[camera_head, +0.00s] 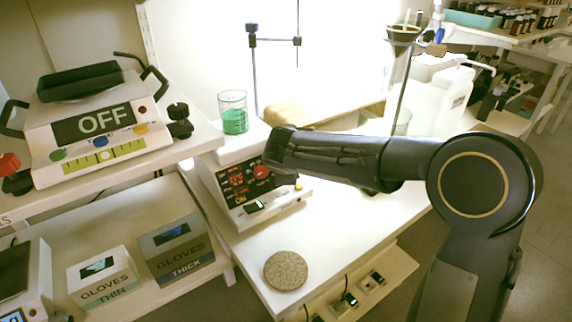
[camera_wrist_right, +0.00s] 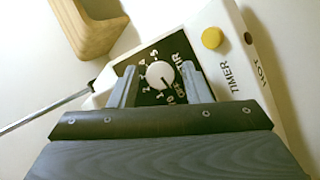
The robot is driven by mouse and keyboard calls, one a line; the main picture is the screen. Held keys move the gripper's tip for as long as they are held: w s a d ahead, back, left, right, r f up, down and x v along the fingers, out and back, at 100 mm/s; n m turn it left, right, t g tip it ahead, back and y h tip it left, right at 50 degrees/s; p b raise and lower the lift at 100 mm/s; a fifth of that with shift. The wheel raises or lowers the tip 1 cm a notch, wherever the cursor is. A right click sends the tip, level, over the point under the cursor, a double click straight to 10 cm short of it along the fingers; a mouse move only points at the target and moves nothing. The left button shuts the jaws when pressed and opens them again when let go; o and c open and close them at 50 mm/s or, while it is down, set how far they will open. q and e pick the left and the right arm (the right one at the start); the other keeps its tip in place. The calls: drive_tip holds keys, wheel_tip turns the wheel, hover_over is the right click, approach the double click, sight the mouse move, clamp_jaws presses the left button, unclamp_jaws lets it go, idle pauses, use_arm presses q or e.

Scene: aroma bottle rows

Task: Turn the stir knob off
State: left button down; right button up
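The stirring hot plate (camera_head: 224,190) stands on the white bench with a black control panel on its front. A glass beaker of green liquid (camera_head: 234,119) stands on its top. In the right wrist view the round pale stir knob (camera_wrist_right: 160,74) sits on a black dial marked STIR, with numbers and OFF around it. Its exact setting is too small to tell. My right gripper (camera_wrist_right: 160,86) is open, with one finger on each side of the knob and a gap at both sides. In the head view my right gripper (camera_head: 272,152) covers part of the panel. My left gripper is out of view.
A red knob (camera_head: 262,172) is on the panel beside my gripper. A yellow button (camera_wrist_right: 212,38) is near the TIMER label. A wooden board (camera_head: 318,108) lies behind, and a cork disc (camera_head: 286,270) lies in front. A scale reading OFF (camera_head: 92,135) stands left.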

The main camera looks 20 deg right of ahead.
drive_tip(key=shift+o, duration=0.3)
drive_tip(key=p+v, duration=0.1)
drive_tip(key=v, duration=0.6)
drive_tip(key=shift+s+r, duration=0.2)
drive_tip(key=shift+s, duration=0.1)
drive_tip(key=s+d+f+m+g+y, duration=0.15)
drive_tip(key=s+d+m, duration=0.3)
drive_tip(key=s, duration=0.45)
drive_tip(key=s+d+f+m+g+y, duration=0.1)
drive_tip(key=s+d+f+m+g, duration=0.1)
drive_tip(key=s+d+m, duration=0.45)
drive_tip(key=s+a+f+m+y, duration=0.2)
drive_tip(key=s+a+m, duration=0.1)
drive_tip(key=s, duration=0.5)
drive_tip(key=s+a+f+m+y, duration=0.2)
drive_tip(key=s+a+m, duration=0.1)
drive_tip(key=s, duration=0.4)
wheel_tip(320, 180, up, 18)
drive_tip(key=p, duration=1.8)
drive_tip(key=shift+d, duration=0.2)
